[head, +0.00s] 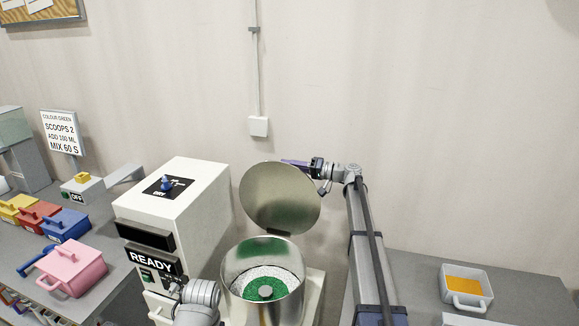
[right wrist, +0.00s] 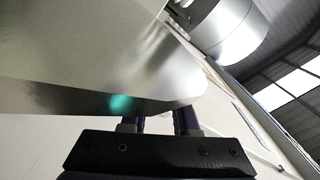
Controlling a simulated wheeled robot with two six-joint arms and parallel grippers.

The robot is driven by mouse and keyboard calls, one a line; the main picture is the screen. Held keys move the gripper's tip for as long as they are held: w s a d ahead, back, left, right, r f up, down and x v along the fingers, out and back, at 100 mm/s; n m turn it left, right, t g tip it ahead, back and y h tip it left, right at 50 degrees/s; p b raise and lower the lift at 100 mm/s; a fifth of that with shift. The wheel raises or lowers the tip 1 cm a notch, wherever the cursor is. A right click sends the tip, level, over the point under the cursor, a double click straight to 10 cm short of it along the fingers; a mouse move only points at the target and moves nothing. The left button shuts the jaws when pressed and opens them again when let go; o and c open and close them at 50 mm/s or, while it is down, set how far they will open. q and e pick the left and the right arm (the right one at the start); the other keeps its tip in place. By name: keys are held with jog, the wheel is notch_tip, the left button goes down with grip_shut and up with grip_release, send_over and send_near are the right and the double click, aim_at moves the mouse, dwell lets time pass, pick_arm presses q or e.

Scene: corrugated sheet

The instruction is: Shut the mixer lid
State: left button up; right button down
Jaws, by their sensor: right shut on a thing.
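The mixer lid (head: 280,198) is a round metal disc standing raised and tilted back above the mixer bowl (head: 262,268). The open bowl holds white grains and green powder around a grey hub. My right gripper (head: 297,163) is at the lid's upper right edge, shut on it. In the right wrist view the lid (right wrist: 90,60) fills the upper left, and my right gripper's dark fingers (right wrist: 158,122) meet its edge. My left gripper (head: 172,286) is low at the mixer's front, below the READY display (head: 151,262); its jaws are too small to read.
The white mixer housing (head: 180,208) stands left of the bowl. Pink (head: 73,267), blue, red and yellow lidded boxes sit on the left bench. A white container with orange contents (head: 466,286) is on the right bench. The wall is behind the lid.

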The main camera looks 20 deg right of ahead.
jog(key=s+a+f+n+b, duration=0.3)
jog(key=s+a+n, duration=0.25)
jog(key=s, duration=0.35)
jog(key=s+a+f+n+b, duration=0.2)
jog(key=s+a+f+n, duration=0.15)
jog(key=s+a, duration=0.5)
jog(key=s+a+f+n+b, duration=0.2)
jog(key=s+f+n+b, duration=0.2)
jog(key=f+b, duration=0.4)
jog(key=s+a+f+n+b, duration=0.3)
jog(key=s+f+b, duration=0.3)
jog(key=f+b, duration=0.3)
jog(key=shift+s+f+n+b, duration=0.25)
jog(key=shift+s+n+b, duration=0.1)
jog(key=shift+n+b, duration=0.5)
jog(key=c, duration=0.8)
grip_release()
jog(key=shift+d+m, duration=0.1)
jog(key=shift+m, duration=0.15)
jog(key=shift+c, duration=0.2)
jog(key=shift+o, duration=0.4)
